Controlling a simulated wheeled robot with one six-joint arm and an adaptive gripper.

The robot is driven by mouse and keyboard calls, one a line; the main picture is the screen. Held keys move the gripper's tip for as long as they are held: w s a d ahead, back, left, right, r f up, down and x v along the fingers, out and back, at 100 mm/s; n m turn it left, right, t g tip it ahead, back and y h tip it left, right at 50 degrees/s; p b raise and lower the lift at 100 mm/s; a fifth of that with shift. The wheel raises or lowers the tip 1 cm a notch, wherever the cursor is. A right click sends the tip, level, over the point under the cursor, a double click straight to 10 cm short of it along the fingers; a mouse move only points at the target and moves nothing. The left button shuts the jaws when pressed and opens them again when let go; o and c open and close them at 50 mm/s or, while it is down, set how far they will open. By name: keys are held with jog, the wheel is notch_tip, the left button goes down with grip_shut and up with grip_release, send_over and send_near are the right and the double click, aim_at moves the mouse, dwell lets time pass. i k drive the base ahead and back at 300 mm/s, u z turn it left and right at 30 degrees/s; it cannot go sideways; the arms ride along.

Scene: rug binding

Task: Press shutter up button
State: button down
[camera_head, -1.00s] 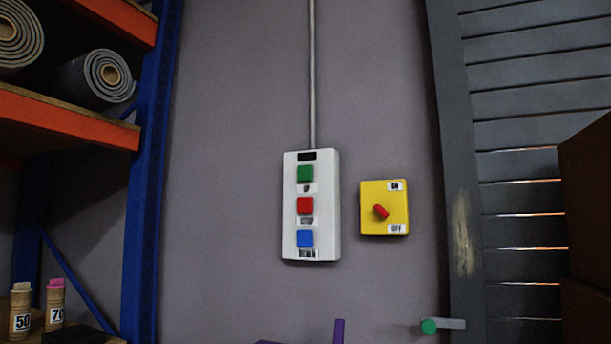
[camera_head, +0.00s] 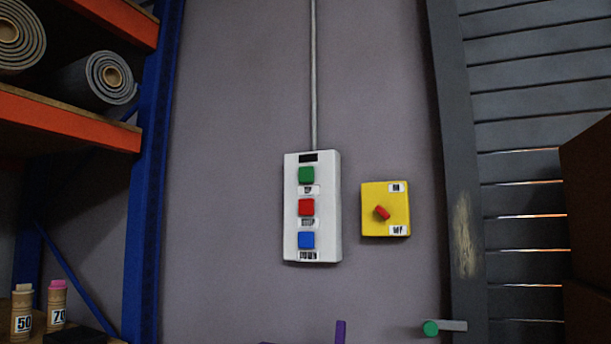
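The red button (camera_head: 306,207) is in the middle, and the blue button (camera_head: 306,240) sits above a DOWN label. Grey shutter slats (camera_head: 525,100) show at the right, with thin lines of light between the lower ones. I cannot make out my gripper in this view.
A yellow switch box (camera_head: 370,225) with a red knob is right of the control box. A purple upright piece (camera_head: 340,331), unclear what, and a green-ended grey bar (camera_head: 450,325) show at the bottom. A blue-and-orange rack (camera_head: 147,200) stands left. The wall around the boxes is clear.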

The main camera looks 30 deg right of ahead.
aim_at(306, 174)
jog(key=k, duration=0.5)
jog(key=u, duration=1.1)
jog(key=i, duration=1.1)
jog(key=z, duration=2.15)
